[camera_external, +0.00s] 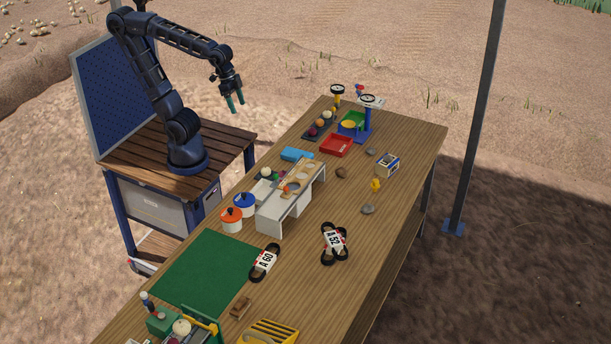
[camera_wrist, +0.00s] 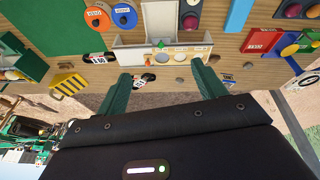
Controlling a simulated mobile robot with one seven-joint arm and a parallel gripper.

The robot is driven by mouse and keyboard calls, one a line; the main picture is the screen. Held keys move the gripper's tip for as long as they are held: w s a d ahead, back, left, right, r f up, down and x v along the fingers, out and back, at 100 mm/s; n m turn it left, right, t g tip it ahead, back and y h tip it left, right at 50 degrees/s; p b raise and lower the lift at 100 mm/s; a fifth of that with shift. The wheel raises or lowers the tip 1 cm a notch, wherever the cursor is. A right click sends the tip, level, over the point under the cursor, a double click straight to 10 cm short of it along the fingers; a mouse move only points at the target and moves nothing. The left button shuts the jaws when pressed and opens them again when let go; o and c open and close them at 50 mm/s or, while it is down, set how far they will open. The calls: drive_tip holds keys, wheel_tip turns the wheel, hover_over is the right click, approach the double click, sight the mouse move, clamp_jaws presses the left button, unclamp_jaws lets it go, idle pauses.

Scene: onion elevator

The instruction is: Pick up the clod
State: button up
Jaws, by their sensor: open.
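A brown lump that looks like the clod (camera_external: 341,173) lies on the wooden table (camera_external: 319,215), right of the white stepped device and below the red tray. In the wrist view a small brown lump, probably the same clod (camera_wrist: 213,60), shows near the tip of the right finger. My gripper (camera_external: 235,103) is open and empty, high above the ground left of the table's far end, well apart from the clod. Its two green fingers stand wide apart in the wrist view (camera_wrist: 160,85).
Grey stones (camera_external: 368,209) (camera_external: 370,152), a yellow duck (camera_external: 376,184) and a small box (camera_external: 387,165) lie near the clod. The white device (camera_external: 290,198), red tray (camera_external: 336,145) and blue block (camera_external: 297,154) stand left of it. The table's right side has bare patches.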

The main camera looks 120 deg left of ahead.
drive_tip(key=w+a+f+n+g+h, duration=0.1)
drive_tip(key=w+a+n, duration=0.35)
drive_tip(key=w, duration=0.75)
drive_tip(key=n+g+h, duration=0.2)
drive_tip(key=n+h, duration=0.1)
drive_tip(key=n, duration=0.7)
hover_over(342, 169)
drive_tip(key=s+a, duration=0.1)
drive_tip(key=a, duration=0.1)
drive_tip(key=f, duration=3.3)
drive_tip(key=shift+a+f, duration=0.2)
drive_tip(key=shift+f, duration=0.2)
drive_tip(key=shift+w+x, duration=0.15)
drive_tip(key=shift+x, duration=1.2)
drive_tip(key=shift+w+x, duration=0.1)
drive_tip(key=shift+x, duration=1.25)
drive_tip(key=c, duration=1.5)
